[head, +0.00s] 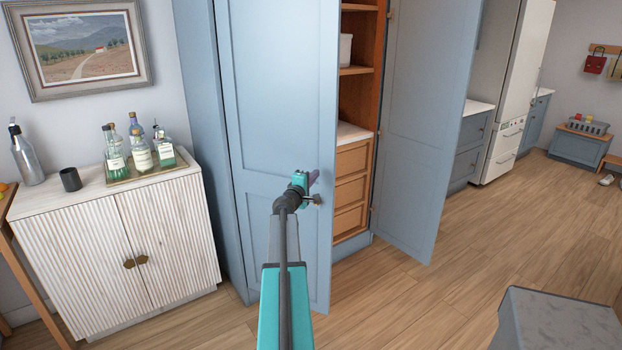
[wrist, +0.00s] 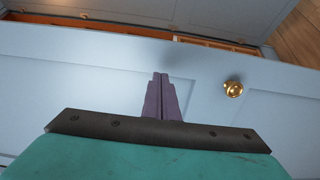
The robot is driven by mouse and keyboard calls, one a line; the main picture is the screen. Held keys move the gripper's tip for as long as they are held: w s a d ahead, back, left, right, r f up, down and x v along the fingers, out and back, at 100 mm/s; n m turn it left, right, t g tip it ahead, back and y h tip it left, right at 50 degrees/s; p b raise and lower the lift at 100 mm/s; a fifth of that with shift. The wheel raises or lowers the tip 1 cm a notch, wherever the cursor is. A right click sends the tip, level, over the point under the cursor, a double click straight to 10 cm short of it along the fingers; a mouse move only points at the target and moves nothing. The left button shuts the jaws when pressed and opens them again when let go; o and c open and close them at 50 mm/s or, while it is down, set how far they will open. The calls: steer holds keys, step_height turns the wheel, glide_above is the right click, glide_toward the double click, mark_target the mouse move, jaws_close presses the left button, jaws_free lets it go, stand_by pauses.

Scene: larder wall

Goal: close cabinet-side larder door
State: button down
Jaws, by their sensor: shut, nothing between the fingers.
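The larder's left door (head: 277,120), on the side of the white cabinet, is a blue panelled door standing partly open. Its brass knob (wrist: 233,89) shows in the wrist view, right of my fingers. My gripper (head: 313,179) is at the door's outer face near its free edge, by the knob. In the wrist view its purple fingers (wrist: 161,98) are together and empty, pointing at the door face; I cannot tell whether they touch it. The right larder door (head: 415,130) stands wide open. Between the doors, wooden shelves and drawers (head: 350,190) show.
The white ribbed cabinet (head: 130,240) with bottles (head: 140,150) on a tray stands left of the larder. A grey-topped block (head: 560,320) is at the lower right. Wooden floor (head: 450,275) is clear in front of the right door.

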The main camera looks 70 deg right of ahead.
mark_target(320, 168)
steer(key=shift+d+p, duration=0.5)
steer(key=shift+d, duration=1.15)
